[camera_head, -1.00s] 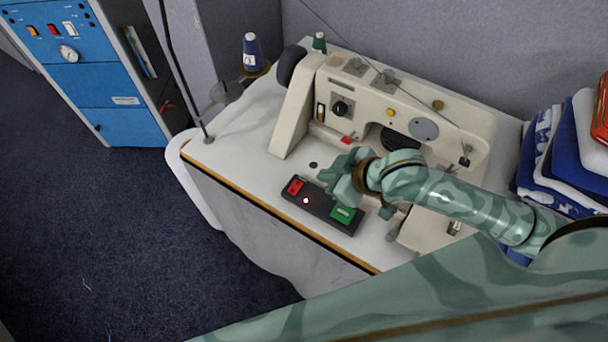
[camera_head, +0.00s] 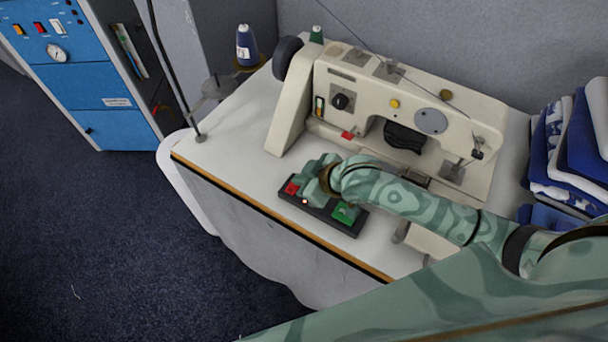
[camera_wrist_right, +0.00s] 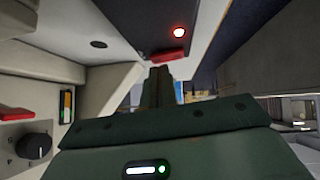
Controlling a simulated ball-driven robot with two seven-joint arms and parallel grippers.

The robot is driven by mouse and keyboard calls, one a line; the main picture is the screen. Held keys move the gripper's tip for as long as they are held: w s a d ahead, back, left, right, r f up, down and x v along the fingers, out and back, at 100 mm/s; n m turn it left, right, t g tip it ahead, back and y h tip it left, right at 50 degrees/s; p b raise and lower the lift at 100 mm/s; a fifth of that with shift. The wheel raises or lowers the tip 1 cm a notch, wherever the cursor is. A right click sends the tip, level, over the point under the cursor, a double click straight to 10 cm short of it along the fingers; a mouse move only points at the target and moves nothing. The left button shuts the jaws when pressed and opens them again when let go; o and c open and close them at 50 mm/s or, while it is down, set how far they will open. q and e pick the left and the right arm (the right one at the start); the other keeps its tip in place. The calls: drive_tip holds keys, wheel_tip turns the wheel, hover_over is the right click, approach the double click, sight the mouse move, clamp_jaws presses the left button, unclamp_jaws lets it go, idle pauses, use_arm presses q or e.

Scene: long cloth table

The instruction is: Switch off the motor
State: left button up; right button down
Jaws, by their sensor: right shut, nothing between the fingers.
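The dark switch box (camera_head: 322,214) lies on the white sewing table (camera_head: 232,150) near its front edge. Its red button (camera_head: 291,188) is at the left end and its green button (camera_head: 345,213) is at the right end. A small lamp (camera_head: 305,201) between them is lit; it glows red in the right wrist view (camera_wrist_right: 179,32). My right gripper (camera_head: 310,176) is shut and empty, low beside the red button. In the right wrist view the fingertips (camera_wrist_right: 160,74) point at the red button (camera_wrist_right: 167,56); I cannot tell whether they touch it. My left gripper is out of view.
The cream sewing machine (camera_head: 345,77) stands just behind the box. A knob (camera_head: 340,101) and a small red part (camera_head: 347,135) are on its front. Folded cloths (camera_head: 570,150) are stacked at right. A blue cabinet (camera_head: 105,90) stands at left beyond the floor.

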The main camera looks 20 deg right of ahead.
drive_tip(key=shift+f, duration=0.25)
drive_tip(key=shift+p, duration=0.3)
drive_tip(key=shift+f, duration=0.1)
drive_tip(key=shift+s+a+r+p, duration=0.2)
drive_tip(key=shift+s+a+p, duration=0.2)
drive_tip(key=shift+p, duration=0.2)
drive_tip(key=shift+s+a, duration=0.1)
drive_tip(key=shift+a, duration=0.15)
